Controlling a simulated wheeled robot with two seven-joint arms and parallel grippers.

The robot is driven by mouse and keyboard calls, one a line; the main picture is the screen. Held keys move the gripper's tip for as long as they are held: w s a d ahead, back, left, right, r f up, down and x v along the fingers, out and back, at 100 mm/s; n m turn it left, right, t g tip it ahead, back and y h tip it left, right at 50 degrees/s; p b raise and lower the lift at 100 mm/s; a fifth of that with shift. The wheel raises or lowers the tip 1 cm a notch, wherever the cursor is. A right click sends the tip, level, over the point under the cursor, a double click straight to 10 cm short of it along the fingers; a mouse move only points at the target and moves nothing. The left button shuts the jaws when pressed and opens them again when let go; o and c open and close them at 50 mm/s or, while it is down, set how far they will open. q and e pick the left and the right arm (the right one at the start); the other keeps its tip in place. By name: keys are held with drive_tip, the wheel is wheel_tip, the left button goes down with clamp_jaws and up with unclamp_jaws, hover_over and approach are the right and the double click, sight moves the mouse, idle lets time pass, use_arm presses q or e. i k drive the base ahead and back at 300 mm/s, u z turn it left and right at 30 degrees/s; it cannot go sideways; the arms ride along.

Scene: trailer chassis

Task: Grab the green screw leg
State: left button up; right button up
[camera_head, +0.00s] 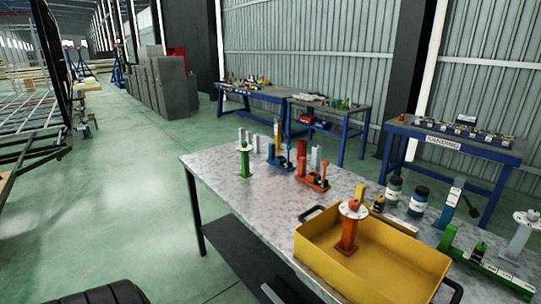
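The green screw leg (245,161) stands upright near the far left end of the grey metal-topped table (215,165).
A yellow tray (325,263) with black handles holds an orange screw leg (349,226). A white screw leg (520,236) is at the right. Clamps (313,172), jars (418,202) and a green bar (489,267) share the tabletop. Open green floor (130,220) lies to the left.

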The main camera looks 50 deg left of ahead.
sight(245, 174)
drive_tip(key=u, duration=1.65)
